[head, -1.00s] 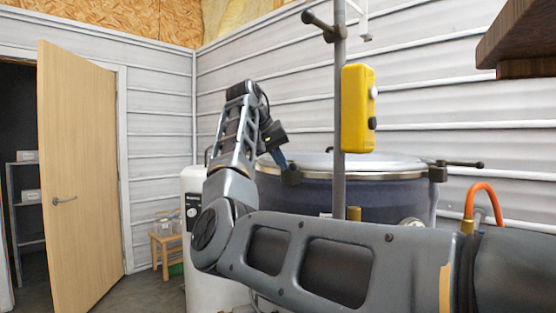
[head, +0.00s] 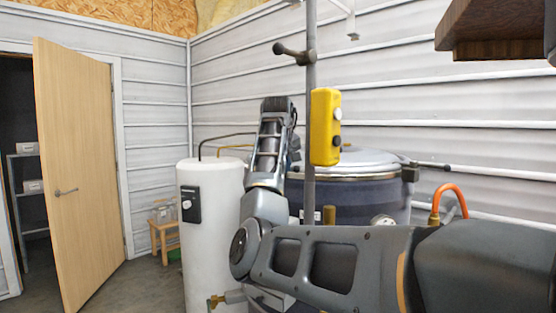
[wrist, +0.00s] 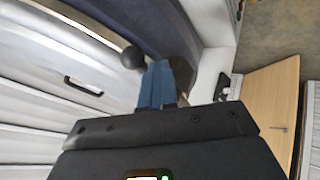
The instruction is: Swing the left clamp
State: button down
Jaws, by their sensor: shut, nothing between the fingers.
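The left clamp shows in the wrist view as a round black knob (wrist: 132,57); the rest of this clamp is hidden or unclear there. In the head view my arm covers the left clamp. My gripper (wrist: 159,66) has blue fingers, shut together and empty. Its fingertips are right beside the knob, on its right in the wrist view; I cannot tell whether they touch. The hopper (head: 357,195) is a dark blue drum with a silver lid (head: 365,160). The right clamp (head: 411,172) sits on the lid's rim with its handle pointing right.
A grey pole with a yellow control box (head: 325,127) stands in front of the hopper. A white tank (head: 205,225) stands to its left. An orange hose (head: 450,190) rises at the right. A wooden shelf (head: 490,30) hangs at upper right. An open door (head: 80,170) is far left.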

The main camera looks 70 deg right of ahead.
jog(key=shift+s+d+p, duration=0.55)
jog(key=shift+d+p, duration=0.05)
jog(key=shift+d, duration=0.05)
jog(key=shift+s+d, duration=0.1)
